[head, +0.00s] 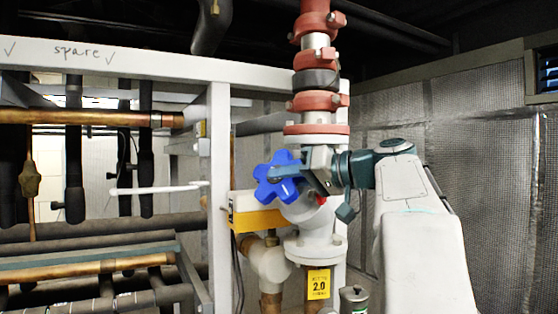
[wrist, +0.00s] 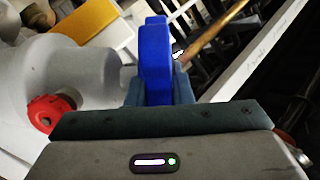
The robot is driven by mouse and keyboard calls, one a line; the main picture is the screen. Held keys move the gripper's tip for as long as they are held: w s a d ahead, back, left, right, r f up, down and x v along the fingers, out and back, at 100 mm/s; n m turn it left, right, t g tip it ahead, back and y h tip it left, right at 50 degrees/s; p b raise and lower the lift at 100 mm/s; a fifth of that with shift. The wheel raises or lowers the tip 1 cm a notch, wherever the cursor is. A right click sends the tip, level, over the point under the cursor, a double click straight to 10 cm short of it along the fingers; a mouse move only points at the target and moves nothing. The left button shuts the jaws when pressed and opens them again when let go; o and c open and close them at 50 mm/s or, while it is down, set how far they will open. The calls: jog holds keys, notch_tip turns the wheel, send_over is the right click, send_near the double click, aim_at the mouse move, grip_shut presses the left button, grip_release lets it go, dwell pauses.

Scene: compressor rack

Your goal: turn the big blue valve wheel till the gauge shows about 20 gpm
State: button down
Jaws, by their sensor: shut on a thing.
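The big blue valve wheel (head: 280,176) is a lobed knob on the white valve body (head: 312,214) in the head view. My gripper (head: 300,178) reaches it from the right. In the wrist view the blue wheel (wrist: 154,60) shows edge-on, and my gripper's fingers (wrist: 160,92) stand on both sides of its rim, shut on it. The wheel's hub side faces the white body at the left in the wrist view. No gauge face with a readable flow value shows in either view.
Red flanged pipe (head: 318,105) rises above the valve. A yellow tag (head: 319,284) marked 2.0 hangs below. A yellow-and-white box (head: 258,213) sits behind the wheel. A white frame post (head: 219,190) and copper pipes (head: 90,117) stand left. A red cap (wrist: 48,112) is near my gripper.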

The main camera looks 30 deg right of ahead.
jog(key=shift+w+r+n+g+p, duration=0.1)
jog(key=shift+r+n+g+p, duration=0.1)
jog(key=shift+g, duration=0.3)
jog(key=shift+r+n+g+p, duration=0.1)
jog(key=shift+n+g+p, duration=0.1)
jog(key=shift+g, duration=0.3)
jog(key=shift+n+g, duration=0.4)
jog(key=shift+g, duration=0.7)
jog(key=shift+g, duration=0.3)
jog(key=shift+w, duration=0.1)
jog(key=shift+w+a+n+g, duration=0.15)
jog(key=shift+n+g, duration=0.25)
jog(key=shift+g, duration=0.3)
jog(key=shift+d+g, duration=0.2)
jog(key=shift+g, duration=0.2)
jog(key=c, duration=1.3)
grip_release()
jog(key=shift+d, duration=0.1)
